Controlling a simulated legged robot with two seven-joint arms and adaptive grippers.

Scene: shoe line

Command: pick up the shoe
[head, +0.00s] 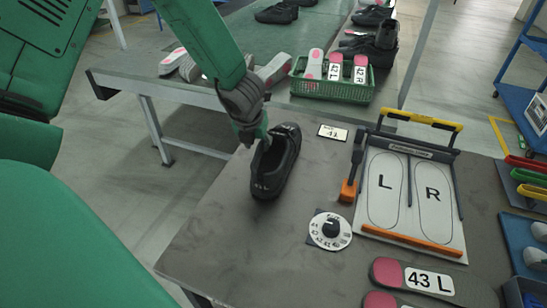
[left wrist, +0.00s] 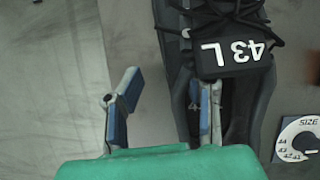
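The black shoe (head: 276,165) sits on the grey table near its left edge. In the left wrist view the shoe (left wrist: 262,95) has black laces and a tongue tag reading 43 L. My left gripper (head: 256,136) is at the shoe's opening. In the left wrist view my left gripper (left wrist: 166,92) is open. One finger is over or inside the shoe's opening and the other is outside, with the near side wall between them. A gap shows between the outer finger and the wall. How deep the inner finger reaches is unclear. My right gripper is not in view.
A size dial (head: 330,230), a size card (head: 333,132) and an L/R board (head: 412,195) with a yellow handle are right of the shoe. Insoles marked 43 L (head: 428,280) lie in front. A green basket (head: 332,90) stands behind.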

